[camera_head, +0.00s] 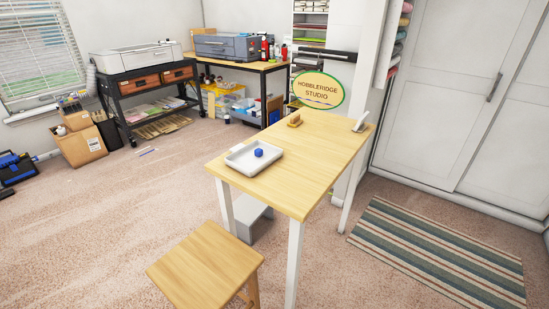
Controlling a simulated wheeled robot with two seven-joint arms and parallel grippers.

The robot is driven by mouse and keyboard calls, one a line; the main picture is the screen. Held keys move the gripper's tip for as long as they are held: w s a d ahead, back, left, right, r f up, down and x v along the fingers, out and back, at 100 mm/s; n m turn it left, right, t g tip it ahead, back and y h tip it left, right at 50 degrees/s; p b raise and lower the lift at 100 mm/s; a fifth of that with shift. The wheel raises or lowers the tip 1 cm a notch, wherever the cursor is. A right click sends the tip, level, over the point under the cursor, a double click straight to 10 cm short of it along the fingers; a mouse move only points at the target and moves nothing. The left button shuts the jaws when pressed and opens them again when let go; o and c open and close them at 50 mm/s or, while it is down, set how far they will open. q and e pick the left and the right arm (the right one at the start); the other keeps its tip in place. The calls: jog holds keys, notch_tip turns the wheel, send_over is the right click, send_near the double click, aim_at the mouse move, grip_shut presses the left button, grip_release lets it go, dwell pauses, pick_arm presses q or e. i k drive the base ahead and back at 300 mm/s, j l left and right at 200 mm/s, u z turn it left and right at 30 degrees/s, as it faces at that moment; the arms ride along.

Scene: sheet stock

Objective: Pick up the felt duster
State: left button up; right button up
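No gripper of mine is in view. A light wood table (300,180) with white legs stands in the middle. A small tan and brown block-like thing (294,121) sits near its far edge; it may be the felt duster, but it is too small to be sure. A white tray (240,166) lies at the table's left end with a small blue round thing (259,153) in it. A small pale grey upright thing (360,124) stands at the far right corner.
A wooden stool (205,264) stands at the table's near left, and a grey step (250,215) is beneath the table. A striped rug (440,255) lies at right before white cabinets (440,100). Carpet (90,230) at left is open; cardboard boxes (82,148) stand further back.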

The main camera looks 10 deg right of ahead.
aim_at(295, 121)
jog(key=l+z, duration=0.15)
jog(key=z, duration=0.35)
jog(key=i+z, duration=0.1)
jog(key=z, duration=0.4)
jog(key=i+l+z, duration=0.1)
jog(key=z, duration=0.4)
jog(key=i+z, duration=0.1)
jog(key=z, duration=0.4)
jog(key=i, duration=1.05)
jog(key=i+l, duration=0.1)
jog(key=i, duration=1)
jog(key=i+u, duration=0.1)
jog(key=i, duration=0.95)
